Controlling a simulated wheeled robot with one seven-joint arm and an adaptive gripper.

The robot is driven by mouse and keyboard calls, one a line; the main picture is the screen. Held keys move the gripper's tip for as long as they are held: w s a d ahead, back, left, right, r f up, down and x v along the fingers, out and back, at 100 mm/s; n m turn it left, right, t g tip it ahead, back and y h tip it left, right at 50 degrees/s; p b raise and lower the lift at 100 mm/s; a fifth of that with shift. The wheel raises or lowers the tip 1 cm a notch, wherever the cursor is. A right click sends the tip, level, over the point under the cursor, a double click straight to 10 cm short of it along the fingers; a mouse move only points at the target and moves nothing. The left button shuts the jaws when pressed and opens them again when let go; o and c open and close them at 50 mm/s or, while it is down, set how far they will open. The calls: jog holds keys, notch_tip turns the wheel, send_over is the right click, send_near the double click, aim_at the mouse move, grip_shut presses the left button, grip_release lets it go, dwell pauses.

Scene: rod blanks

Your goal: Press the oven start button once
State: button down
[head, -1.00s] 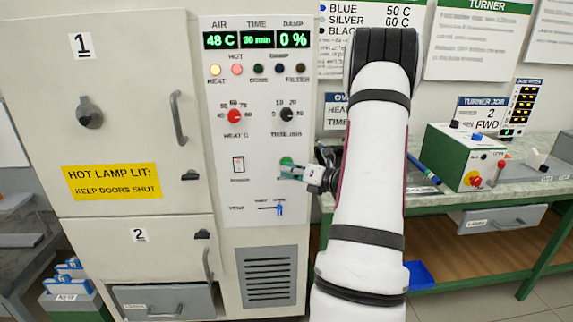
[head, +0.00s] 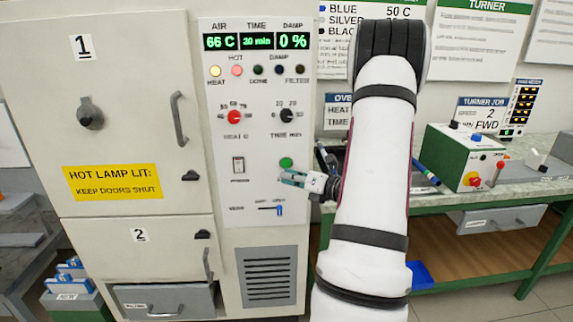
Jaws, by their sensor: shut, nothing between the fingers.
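The oven start button is the green round button (head: 286,162) on the oven's control panel, below the time dial. My gripper (head: 284,178) is shut and empty. Its tips lie just below the button in the picture, and the whole button face shows. I cannot tell how far the tips are from the panel. The oven (head: 140,130) has its doors 1 and 2 shut. Its display (head: 257,42) reads air 66 C, time 30 min, damp 0 %. The heat lamp (head: 215,71) and the hot lamp (head: 236,71) look lit.
A power switch (head: 238,165) and a vent slider (head: 279,210) sit near my gripper on the panel. A green bench (head: 500,190) with the turner box (head: 455,158) stands to the right. My arm hides part of the bench.

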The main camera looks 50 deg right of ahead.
jog(key=shift+s+a, duration=0.95)
jog(key=shift+a, duration=0.15)
jog(key=w+a+r+n+g+y+p, duration=0.1)
jog(key=w+a+r+n+y, duration=0.15)
jog(key=a+r+n, duration=0.35)
jog(key=w+a+r+n+g+y+p, duration=0.1)
jog(key=w+a+n+y, duration=0.2)
jog(key=a, duration=0.6)
jog(key=s+a+r+n+g+y+p, duration=0.1)
jog(key=s+a+r+n+g+y, duration=0.15)
jog(key=a+n, duration=0.4)
jog(key=s+a+r+n+g+y, duration=0.2)
jog(key=a+n+g, duration=0.2)
jog(key=a, duration=0.5)
jog(key=s+a+r+n+g+h+p, duration=0.25)
jog(key=s+a+n+g, duration=0.25)
jog(key=s+a+n, duration=0.65)
jog(key=s+d+r+n+h+p, duration=0.1)
jog(key=s+r+n+h, duration=0.1)
jog(key=n, duration=0.4)
jog(key=s+d+r+n+t+h+p, duration=0.1)
jog(key=s+r+n+h, duration=0.1)
jog(key=s+n+h, duration=0.2)
jog(key=s+n, duration=0.2)
jog(key=n, duration=0.1)
jog(key=shift+d+r, duration=0.25)
jog(key=shift+r, duration=0.15)
